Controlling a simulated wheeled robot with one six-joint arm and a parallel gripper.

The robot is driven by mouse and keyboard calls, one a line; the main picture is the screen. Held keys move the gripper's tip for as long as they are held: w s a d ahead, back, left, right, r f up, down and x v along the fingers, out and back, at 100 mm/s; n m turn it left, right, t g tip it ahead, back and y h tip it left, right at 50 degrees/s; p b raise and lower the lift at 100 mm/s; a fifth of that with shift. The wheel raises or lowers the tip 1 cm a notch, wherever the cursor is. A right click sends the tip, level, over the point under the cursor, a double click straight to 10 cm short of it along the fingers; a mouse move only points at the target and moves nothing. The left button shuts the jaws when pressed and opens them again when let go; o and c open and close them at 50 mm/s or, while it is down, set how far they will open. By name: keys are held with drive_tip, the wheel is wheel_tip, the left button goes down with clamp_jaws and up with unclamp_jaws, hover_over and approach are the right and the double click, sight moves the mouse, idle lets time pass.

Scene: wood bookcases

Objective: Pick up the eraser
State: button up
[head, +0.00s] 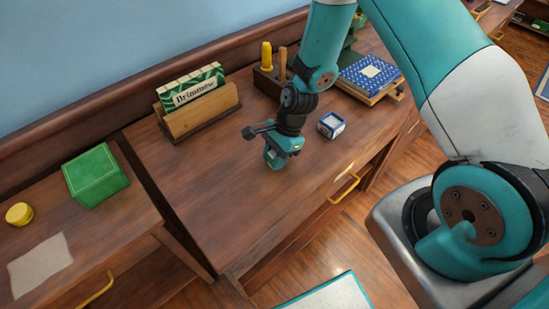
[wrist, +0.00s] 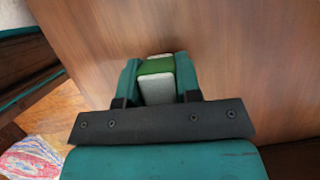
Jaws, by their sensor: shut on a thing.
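The eraser (wrist: 155,68), a small block with a green band and pale ends, sits between the two teal fingers of my gripper (wrist: 157,76) in the wrist view. The fingers press on its left and right sides. In the head view my gripper (head: 276,158) points down over the brown wooden desk top (head: 215,175), and the eraser is hidden by it there. I cannot tell whether the eraser touches the desk or is just above it.
A small blue and white box (head: 331,125) stands close to the right of my gripper. Behind are a wooden card holder (head: 200,118), a dark pen holder (head: 268,84) and a blue patterned book (head: 368,74). A green box (head: 95,175) lies far left. The desk's front left is clear.

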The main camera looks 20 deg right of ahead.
wheel_tip(320, 180, up, 19)
drive_tip(key=shift+r+b, duration=0.2)
drive_tip(key=shift+b, duration=0.25)
